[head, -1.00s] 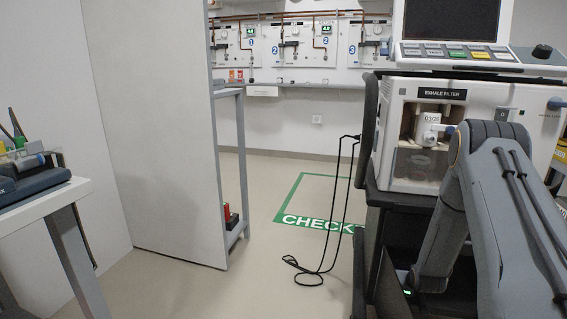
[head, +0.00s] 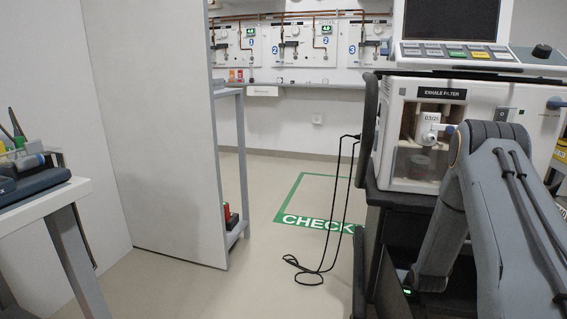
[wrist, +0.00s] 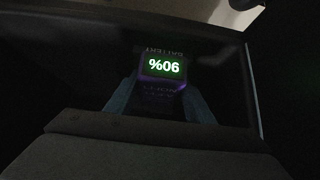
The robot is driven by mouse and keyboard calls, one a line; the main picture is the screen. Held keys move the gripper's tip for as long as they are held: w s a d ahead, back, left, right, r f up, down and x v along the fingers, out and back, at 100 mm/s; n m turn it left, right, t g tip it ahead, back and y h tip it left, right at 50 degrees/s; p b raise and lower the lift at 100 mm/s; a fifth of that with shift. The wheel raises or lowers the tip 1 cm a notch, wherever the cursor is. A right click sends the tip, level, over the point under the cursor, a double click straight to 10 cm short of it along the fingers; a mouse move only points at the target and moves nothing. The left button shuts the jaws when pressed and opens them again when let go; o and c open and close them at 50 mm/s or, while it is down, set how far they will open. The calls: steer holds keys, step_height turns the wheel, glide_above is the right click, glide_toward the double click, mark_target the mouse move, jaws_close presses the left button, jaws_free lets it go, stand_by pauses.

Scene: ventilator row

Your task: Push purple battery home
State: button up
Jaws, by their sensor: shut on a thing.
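The purple battery (wrist: 163,86) is in the middle of the wrist view. Its end has a lit green display that shows 90%, upside down to me, with a dim purple edge below it. My gripper (wrist: 158,100) is shut on the battery, with a bluish finger on each side. The surroundings are very dark, and I cannot tell how deep the battery sits in its bay. In the head view my arm reaches down at the ventilator cart (head: 386,215); the gripper and battery are hidden there.
The ventilator (head: 462,92) with its exhale filter window stands on the cart. A black cable (head: 322,265) hangs to the floor beside it. A grey partition (head: 160,130) and a white table (head: 45,203) are at left.

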steer(key=shift+w+d+r, duration=0.15)
steer(key=shift+w+r, duration=0.1)
steer(key=shift+w, duration=0.1)
stand_by(0.4)
steer(key=o, duration=1.4)
steer(key=shift+o, duration=1)
steer(key=shift+s, duration=0.1)
steer(key=shift+f, duration=0.15)
steer(key=shift+s, duration=0.15)
